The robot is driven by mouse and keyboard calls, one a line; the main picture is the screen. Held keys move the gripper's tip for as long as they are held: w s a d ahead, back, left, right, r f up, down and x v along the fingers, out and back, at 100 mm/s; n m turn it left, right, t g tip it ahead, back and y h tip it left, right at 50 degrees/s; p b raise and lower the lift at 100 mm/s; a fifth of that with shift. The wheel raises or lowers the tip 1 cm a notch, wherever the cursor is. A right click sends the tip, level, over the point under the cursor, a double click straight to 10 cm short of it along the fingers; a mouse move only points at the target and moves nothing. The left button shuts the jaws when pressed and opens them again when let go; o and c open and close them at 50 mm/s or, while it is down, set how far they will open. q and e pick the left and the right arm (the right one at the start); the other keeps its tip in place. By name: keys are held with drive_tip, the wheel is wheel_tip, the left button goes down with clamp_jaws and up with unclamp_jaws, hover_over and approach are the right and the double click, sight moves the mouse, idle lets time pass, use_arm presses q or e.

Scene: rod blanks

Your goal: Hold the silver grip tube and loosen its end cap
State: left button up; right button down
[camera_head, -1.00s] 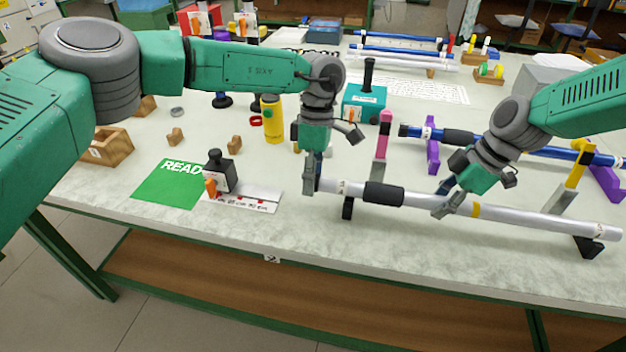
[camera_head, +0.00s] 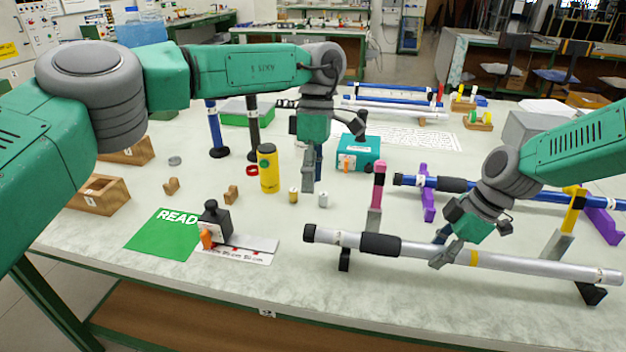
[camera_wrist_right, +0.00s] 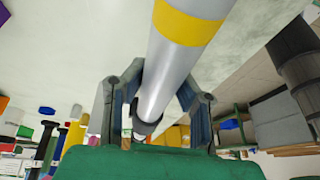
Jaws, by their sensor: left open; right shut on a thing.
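The silver grip tube (camera_head: 520,264) lies on its stand, with a black grip sleeve (camera_head: 380,245) and a yellow band. A dark end cap (camera_head: 309,233) sits at the tube's left end; how tight it is cannot be told. My right gripper (camera_head: 445,248) is shut on the tube between the sleeve and the yellow band. In the right wrist view the tube (camera_wrist_right: 168,75) runs between the fingers (camera_wrist_right: 160,105). My left gripper (camera_head: 312,178) is open and empty, up and behind the end cap, apart from it.
A green READ mat (camera_head: 162,236) and a black bottle (camera_head: 214,221) are left of the tube. A yellow canister (camera_head: 268,170) and a teal box (camera_head: 358,153) stand behind. A blue tube (camera_head: 520,189) on purple supports lies behind the silver one.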

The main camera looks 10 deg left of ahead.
drive_tip(key=shift+f, duration=0.2)
drive_tip(key=shift+f, duration=0.25)
drive_tip(key=c, duration=1.2)
unclamp_jaws()
drive_tip(key=shift+r, duration=0.1)
